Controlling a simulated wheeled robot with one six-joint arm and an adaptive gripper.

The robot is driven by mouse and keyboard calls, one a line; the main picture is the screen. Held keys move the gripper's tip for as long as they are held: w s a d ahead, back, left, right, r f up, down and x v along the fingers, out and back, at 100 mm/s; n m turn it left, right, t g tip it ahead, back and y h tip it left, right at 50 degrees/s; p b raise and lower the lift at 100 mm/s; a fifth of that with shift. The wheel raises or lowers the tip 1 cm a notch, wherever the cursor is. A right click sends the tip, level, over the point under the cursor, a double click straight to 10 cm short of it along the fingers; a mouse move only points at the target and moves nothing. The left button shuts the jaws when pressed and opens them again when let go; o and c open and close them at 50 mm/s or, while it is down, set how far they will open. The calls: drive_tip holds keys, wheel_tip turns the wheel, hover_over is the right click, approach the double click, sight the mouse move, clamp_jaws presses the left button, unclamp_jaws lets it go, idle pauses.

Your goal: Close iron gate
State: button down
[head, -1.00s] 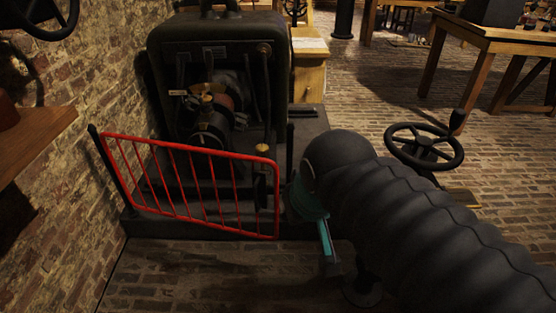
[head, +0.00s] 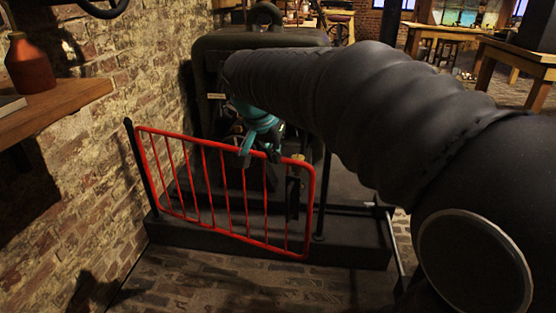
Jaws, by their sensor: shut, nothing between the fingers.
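The iron gate is a red barred frame (head: 187,174) hinged on a dark post (head: 146,177) by the brick wall. Its free end, with a dark latch plate (head: 292,198), is close to a second dark upright post (head: 324,190); I cannot tell whether they touch. My gripper (head: 248,157), teal and dark, is shut and empty at the gate's top rail, right of its middle. Its fingers overlap the rail in the picture; contact is unclear. My arm reaches in from the right and hides part of the machine behind the gate.
A large dark machine (head: 208,60) stands behind the gate on a low dark plinth (head: 355,243). A wooden shelf (head: 60,108) with a reddish-brown jar (head: 30,64) juts from the brick wall at left. The brick floor (head: 210,285) in front is clear. Tables stand at the back right.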

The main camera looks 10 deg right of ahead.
sight(287, 163)
drive_tip(key=w+d+f+b, duration=0.1)
drive_tip(key=w+d+f, duration=0.3)
drive_tip(key=w+f, duration=0.2)
drive_tip(key=shift+x, duration=0.95)
drive_tip(key=shift+w+d, duration=0.1)
